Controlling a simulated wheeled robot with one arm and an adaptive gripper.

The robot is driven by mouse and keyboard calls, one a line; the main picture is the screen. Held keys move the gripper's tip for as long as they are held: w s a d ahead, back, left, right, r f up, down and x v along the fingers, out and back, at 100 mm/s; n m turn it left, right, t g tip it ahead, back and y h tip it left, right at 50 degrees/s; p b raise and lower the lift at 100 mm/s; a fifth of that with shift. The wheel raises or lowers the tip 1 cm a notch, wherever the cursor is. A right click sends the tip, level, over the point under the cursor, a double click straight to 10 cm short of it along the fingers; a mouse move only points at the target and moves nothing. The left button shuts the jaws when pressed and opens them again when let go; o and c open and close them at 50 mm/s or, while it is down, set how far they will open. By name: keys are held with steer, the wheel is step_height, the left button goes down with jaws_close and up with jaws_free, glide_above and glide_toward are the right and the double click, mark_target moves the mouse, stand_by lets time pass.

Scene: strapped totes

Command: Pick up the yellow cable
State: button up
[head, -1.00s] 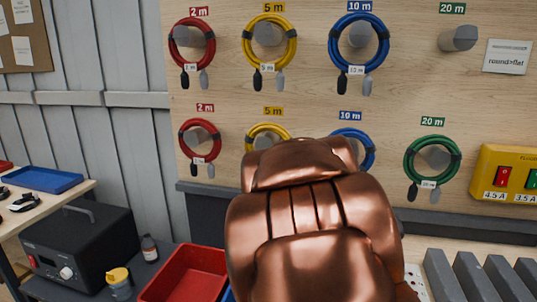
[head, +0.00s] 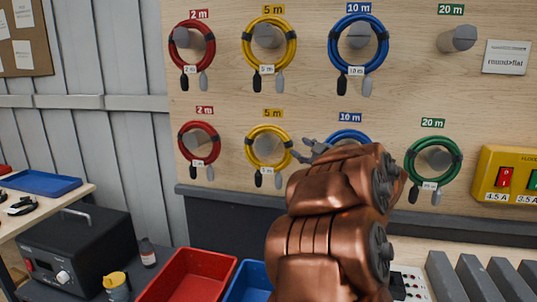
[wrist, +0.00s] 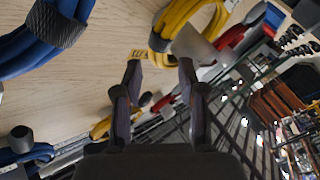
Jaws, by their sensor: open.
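Two coiled yellow cables hang on grey pegs under 5 m signs: an upper one (head: 247,41) and a lower one (head: 249,147). Each has a dark wrap and hanging plugs. My gripper (head: 301,149) is just right of the lower yellow coil, in front of the lower blue coil. In the wrist view my gripper (wrist: 160,68) is open, with nothing between its fingers. A yellow coil (wrist: 178,18) lies ahead of the fingertips there, and another yellow piece (wrist: 102,127) shows past the left finger. I cannot tell the gap to either coil.
Red coils (head: 181,147) hang to the left. A blue coil (head: 346,133), partly hidden by my arm, and a green coil (head: 408,160) hang to the right. A dark ledge (head: 230,213) runs below the board. Red (head: 205,252) and blue (head: 243,270) bins stand lower down.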

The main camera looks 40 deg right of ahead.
mark_target(288, 140)
steer(key=shift+x, duration=0.9)
steer(key=x, duration=0.1)
steer(key=p+x, duration=0.1)
steer(key=x, duration=0.2)
steer(key=shift+w+a+r, duration=0.15)
steer(key=shift+a+r, duration=0.15)
steer(key=shift+r, duration=0.1)
steer(key=shift+w+d+f, duration=0.1)
steer(key=shift+w, duration=0.45)
jaws_close()
